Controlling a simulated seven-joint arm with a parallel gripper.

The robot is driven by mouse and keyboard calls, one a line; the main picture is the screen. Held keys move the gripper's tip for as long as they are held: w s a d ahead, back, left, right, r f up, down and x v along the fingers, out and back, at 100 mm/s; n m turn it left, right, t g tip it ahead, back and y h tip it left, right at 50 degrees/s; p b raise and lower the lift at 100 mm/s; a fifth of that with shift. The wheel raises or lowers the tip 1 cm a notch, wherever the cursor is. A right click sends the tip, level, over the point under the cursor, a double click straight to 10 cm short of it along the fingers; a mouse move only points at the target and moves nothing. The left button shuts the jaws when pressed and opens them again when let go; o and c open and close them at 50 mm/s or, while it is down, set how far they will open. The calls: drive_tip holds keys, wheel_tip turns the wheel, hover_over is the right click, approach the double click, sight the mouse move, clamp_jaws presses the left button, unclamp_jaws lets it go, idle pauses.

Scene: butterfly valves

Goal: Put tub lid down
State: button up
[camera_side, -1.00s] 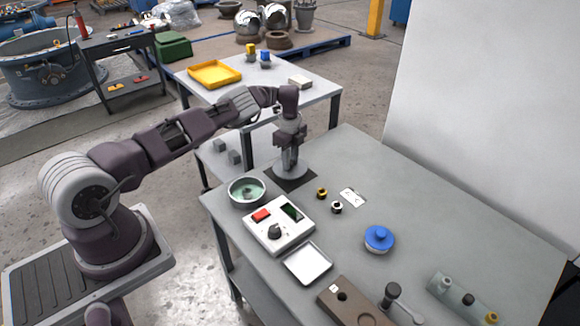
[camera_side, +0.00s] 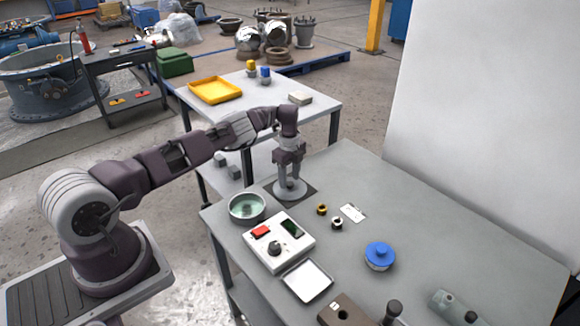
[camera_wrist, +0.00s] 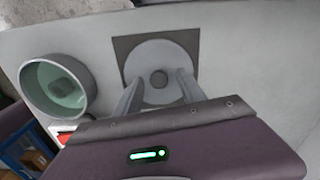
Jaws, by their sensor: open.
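The tub lid is a round grey disc (camera_side: 290,193) with a small knob in its middle. It lies flat on a dark square mat (camera_side: 308,188) at the back left of the table. The wrist view shows the lid (camera_wrist: 158,58) on the mat (camera_wrist: 124,45) too. My gripper (camera_side: 288,173) points down over the lid. In the wrist view my gripper (camera_wrist: 160,76) is open, with a finger on each side of the knob and gaps between. The round tub (camera_side: 247,220), with pale green contents, stands left of the mat and also shows in the wrist view (camera_wrist: 90,80).
A white control box (camera_side: 262,255) with a red button and a white tray (camera_side: 307,281) stand in front. Two small fittings (camera_side: 321,209), a paper tag (camera_side: 352,213) and a blue-lidded pot (camera_side: 380,256) are to the right. The table's right side is mostly clear.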

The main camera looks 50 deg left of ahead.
wheel_tip(320, 180, up, 11)
wheel_tip(320, 180, up, 14)
drive_tip(key=n+t, duration=0.1)
drive_tip(key=n, duration=0.4)
hover_over(290, 183)
drive_tip(key=d, duration=0.3)
drive_tip(key=s+d+r+n+t+h, duration=0.1)
drive_tip(key=s+d+r+n, duration=0.2)
drive_tip(key=r, duration=0.4)
drive_tip(key=s+d+r+n+t, duration=0.1)
drive_tip(key=s+d+r+n, duration=0.1)
drive_tip(key=s+d+r, duration=0.45)
drive_tip(key=s+d+r+n, duration=0.2)
drive_tip(key=s+d, duration=0.2)
drive_tip(key=s, duration=0.5)
drive_tip(key=s+d+r+n+t, duration=0.1)
drive_tip(key=s+d+r+n, duration=0.1)
drive_tip(key=s+d+r, duration=0.45)
drive_tip(key=s+f+n, duration=0.1)
drive_tip(key=s+f, duration=0.2)
drive_tip(key=s, duration=0.4)
drive_tip(key=s+d+f+n+t, duration=0.1)
drive_tip(key=s+f, duration=0.2)
drive_tip(key=s, duration=0.4)
drive_tip(key=shift+s+d+f+y, duration=0.15)
drive_tip(key=shift+s+f+y, duration=0.15)
drive_tip(key=shift+y, duration=0.1)
